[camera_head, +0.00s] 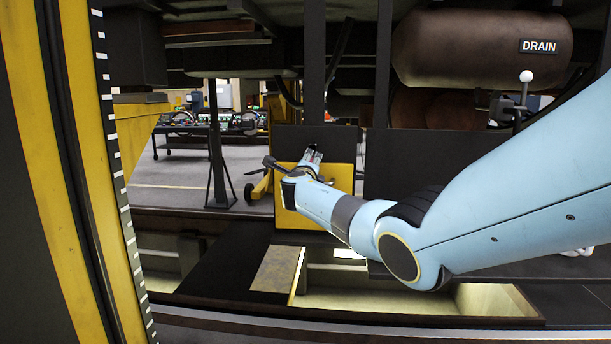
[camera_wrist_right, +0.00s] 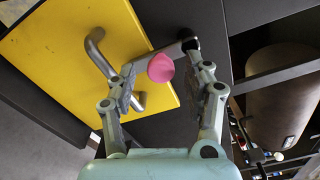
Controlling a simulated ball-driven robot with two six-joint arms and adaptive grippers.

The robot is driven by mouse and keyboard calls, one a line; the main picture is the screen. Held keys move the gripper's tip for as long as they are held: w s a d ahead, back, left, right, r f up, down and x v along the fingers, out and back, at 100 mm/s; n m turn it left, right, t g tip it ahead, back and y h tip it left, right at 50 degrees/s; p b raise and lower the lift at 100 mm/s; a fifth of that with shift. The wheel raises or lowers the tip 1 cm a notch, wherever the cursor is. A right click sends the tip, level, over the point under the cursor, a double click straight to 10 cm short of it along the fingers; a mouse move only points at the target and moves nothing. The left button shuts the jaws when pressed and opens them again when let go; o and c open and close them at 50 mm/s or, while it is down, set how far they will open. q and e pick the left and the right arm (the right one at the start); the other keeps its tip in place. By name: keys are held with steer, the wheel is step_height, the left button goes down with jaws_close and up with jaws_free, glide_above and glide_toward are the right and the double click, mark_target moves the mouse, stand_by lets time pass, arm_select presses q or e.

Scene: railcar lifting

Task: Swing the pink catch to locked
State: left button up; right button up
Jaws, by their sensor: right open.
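The pink catch (camera_wrist_right: 160,68) shows in the right wrist view as a round pink knob on a grey metal bar. The bar runs from a dark pivot on the dark frame toward the yellow panel (camera_wrist_right: 80,50). My right gripper (camera_wrist_right: 160,76) is open, with one finger on each side of the knob; whether either touches it I cannot tell. In the head view my right gripper (camera_head: 313,154) is in front of the yellow panel (camera_head: 342,178), and the pink knob is not visible there. My left gripper is not in view.
A bent metal handle (camera_wrist_right: 138,103) on the yellow panel is close to one finger. A brown tank marked DRAIN (camera_head: 450,45) hangs at upper right in the head view. A yellow post (camera_head: 88,130) stands at left. An open pit (camera_head: 400,298) lies below.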

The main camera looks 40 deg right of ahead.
steer(key=v, duration=0.9)
steer(key=shift+s, duration=0.1)
steer(key=s+a+f+m+g+y+b, duration=0.15)
steer(key=s+f+b, duration=0.45)
steer(key=f, duration=1.1)
steer(key=s+a+f+m+g+y+b, duration=0.1)
steer(key=s+a+f+g+y, duration=0.15)
steer(key=s+f, duration=1)
steer(key=s+a+f+m+g+y+b, duration=0.1)
steer(key=s+a+f+g+y+b, duration=0.25)
steer(key=f, duration=1.75)
steer(key=s+a+f+m+g+y+b, duration=0.1)
steer(key=s+a+f+m+b, duration=0.1)
steer(key=s+a+f+m, duration=0.3)
steer(key=s+a+f+m+g+y+b, duration=0.1)
steer(key=s+a+f+m, duration=0.3)
steer(key=s+f+m, duration=0.8)
steer(key=s+a+f+m+g+y+b, duration=0.1)
steer(key=s+a+f+m+y+b, duration=0.2)
steer(key=s+f+m, duration=0.5)
steer(key=s+a+m+b, duration=0.1)
steer(key=s+a+m, duration=0.1)
steer(key=s+m, duration=0.9)
steer(key=shift+s+a+f, duration=0.3)
steer(key=shift+s+f, duration=0.05)
steer(key=shift+s, duration=1.1)
